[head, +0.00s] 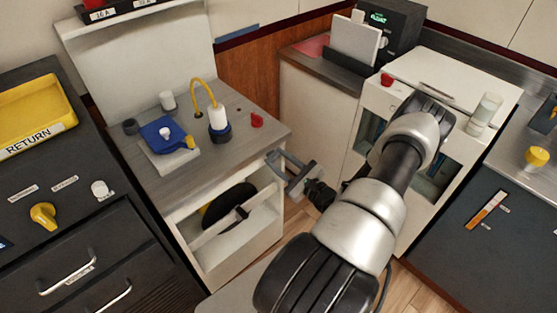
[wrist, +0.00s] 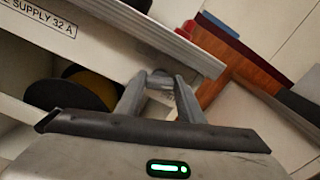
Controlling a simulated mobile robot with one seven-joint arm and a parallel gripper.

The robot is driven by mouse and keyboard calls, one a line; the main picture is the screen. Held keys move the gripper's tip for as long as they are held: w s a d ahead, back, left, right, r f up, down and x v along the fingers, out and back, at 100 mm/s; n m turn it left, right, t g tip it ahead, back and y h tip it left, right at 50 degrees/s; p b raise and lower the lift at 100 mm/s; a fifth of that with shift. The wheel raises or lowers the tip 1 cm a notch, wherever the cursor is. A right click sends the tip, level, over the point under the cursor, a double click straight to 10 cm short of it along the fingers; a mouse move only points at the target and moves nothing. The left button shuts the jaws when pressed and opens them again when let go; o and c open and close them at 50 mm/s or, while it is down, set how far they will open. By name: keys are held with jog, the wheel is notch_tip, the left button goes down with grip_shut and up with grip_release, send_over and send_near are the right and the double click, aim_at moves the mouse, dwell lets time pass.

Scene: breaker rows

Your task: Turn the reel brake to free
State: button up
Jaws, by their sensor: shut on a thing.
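My gripper (head: 279,163) is at the right front corner of the white reel cabinet (head: 237,257), just below its grey top. In the wrist view my gripper (wrist: 160,85) has its two grey fingers closed on a small grey piece (wrist: 160,80), which seems to be the reel brake. Most of that piece is hidden by the fingers, so its setting cannot be read. The black reel (head: 230,206) with yellow cable stands in the open bay beside the gripper. It also shows in the wrist view (wrist: 60,96), under a supply label.
On the cabinet top are a blue device (head: 163,133), a white plug with a yellow cable (head: 218,117) and a red knob (head: 257,120). A dark drawer unit with a yellow tray (head: 40,110) stands left. A white unit (head: 440,85) stands behind my arm.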

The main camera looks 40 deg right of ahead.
jog(key=n, duration=0.4)
jog(key=shift+f, duration=0.1)
jog(key=n+b, duration=0.1)
jog(key=n, duration=0.2)
jog(key=shift+a+f, duration=0.1)
jog(key=n+b, duration=0.1)
jog(key=n, duration=0.2)
jog(key=shift+n+b, duration=0.85)
jog(key=shift+n, duration=1.15)
jog(key=shift+s, duration=0.1)
jog(key=o, duration=1.1)
jog(key=shift+c, duration=0.2)
